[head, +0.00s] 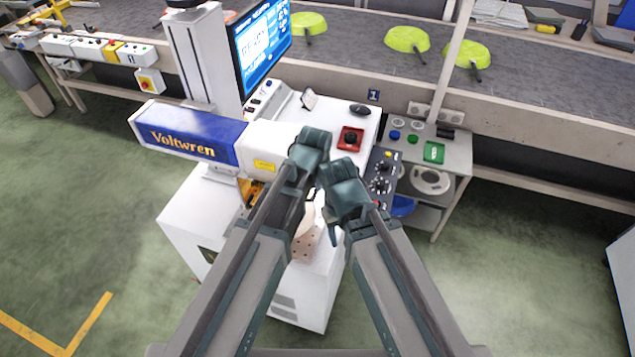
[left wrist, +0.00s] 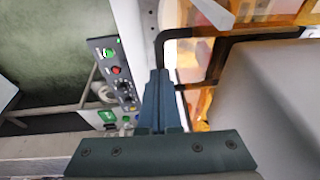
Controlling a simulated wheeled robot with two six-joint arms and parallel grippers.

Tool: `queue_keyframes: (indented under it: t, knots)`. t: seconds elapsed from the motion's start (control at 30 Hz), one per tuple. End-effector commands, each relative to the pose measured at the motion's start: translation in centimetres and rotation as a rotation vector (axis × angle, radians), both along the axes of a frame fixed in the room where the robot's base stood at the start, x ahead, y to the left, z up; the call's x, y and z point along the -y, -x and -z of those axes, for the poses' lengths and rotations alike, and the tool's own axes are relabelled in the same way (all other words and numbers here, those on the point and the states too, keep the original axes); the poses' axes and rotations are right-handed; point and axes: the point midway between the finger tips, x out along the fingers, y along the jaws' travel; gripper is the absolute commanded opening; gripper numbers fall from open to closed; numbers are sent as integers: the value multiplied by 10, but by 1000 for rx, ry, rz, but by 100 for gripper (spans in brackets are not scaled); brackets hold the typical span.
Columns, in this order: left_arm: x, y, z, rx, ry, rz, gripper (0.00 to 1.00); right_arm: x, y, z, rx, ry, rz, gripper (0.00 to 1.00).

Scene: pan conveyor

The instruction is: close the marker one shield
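Marker one is the white machine with a blue Voltwren housing (head: 190,132) and a white head (head: 270,148). Its shield shows as an orange patch (head: 250,190) below the head, mostly hidden by my arms. In the left wrist view the shield is an orange see-through panel (left wrist: 188,103) with a black bar frame (left wrist: 205,33). My left gripper (left wrist: 160,75) has its fingers together at the lower end of a black bar; I cannot tell whether they hold it. In the head view my left gripper (head: 310,145) is beside the marker head. My right gripper (head: 345,190) is close by, its fingertips unclear.
A control panel (head: 382,180) with knobs is right of the grippers. A red button box (head: 350,138) and a black mouse (head: 360,109) are on the white top. A side table (head: 455,150) stands right. The conveyor (head: 350,40) carries green pans (head: 407,39) behind.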

Motion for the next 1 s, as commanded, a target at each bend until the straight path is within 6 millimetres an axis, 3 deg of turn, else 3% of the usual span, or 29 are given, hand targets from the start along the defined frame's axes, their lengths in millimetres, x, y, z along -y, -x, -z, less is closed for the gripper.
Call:
queue_keyframes:
  t: [0.03, 0.3, 0.77, 1.0]
  knots:
    - [0, 0, 17, 0, 0, 0, 0, 0, 0, 17, 0, 0, 0, 50]
    - [0, 0, 52, 0, 0, 0, 0, 0, 0, 52, 0, 0, 1, 50]
    - [-1, 2, 52, -6, -1, -1, 0, 0, 0, 52, 0, 0, 1, 50]
    - [-1, 2, 41, -4, 0, -1, 0, 0, 0, 40, 0, 0, 1, 50]
